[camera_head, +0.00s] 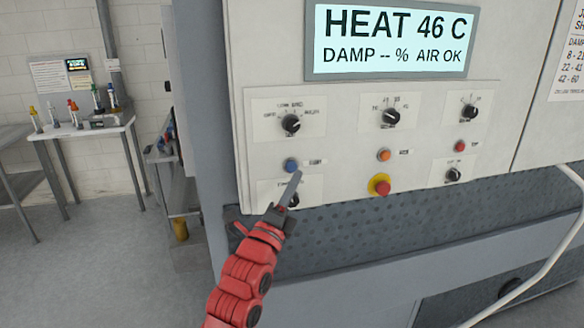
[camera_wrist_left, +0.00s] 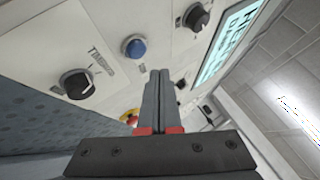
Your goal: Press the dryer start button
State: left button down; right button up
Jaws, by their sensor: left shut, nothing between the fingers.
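The dryer's control panel (camera_head: 335,165) carries a blue button (camera_head: 291,165) at its lower left, with a small label beside it that is hard to read. The blue button also shows in the left wrist view (camera_wrist_left: 134,46). My left gripper (camera_head: 297,175) is shut and empty, its fingertips just below and right of the blue button in the head view. In the left wrist view the closed fingertips (camera_wrist_left: 160,73) appear beside the button, with a gap in the picture. Whether they touch the panel I cannot tell. My right gripper is not in view.
An orange button (camera_head: 384,154), a red button (camera_head: 460,146) and a red-on-yellow stop button (camera_head: 380,186) sit to the right. Several black knobs surround them, one partly hidden behind my left fingers. A display (camera_head: 392,40) above reads HEAT 46 C. A hose (camera_head: 545,265) hangs at right.

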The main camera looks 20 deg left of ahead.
pick_arm(q)
jog(key=shift+s+d, duration=0.4)
jog(key=shift+s, duration=0.25)
jog(key=shift+s+d, duration=0.4)
jog(key=shift+s, duration=0.2)
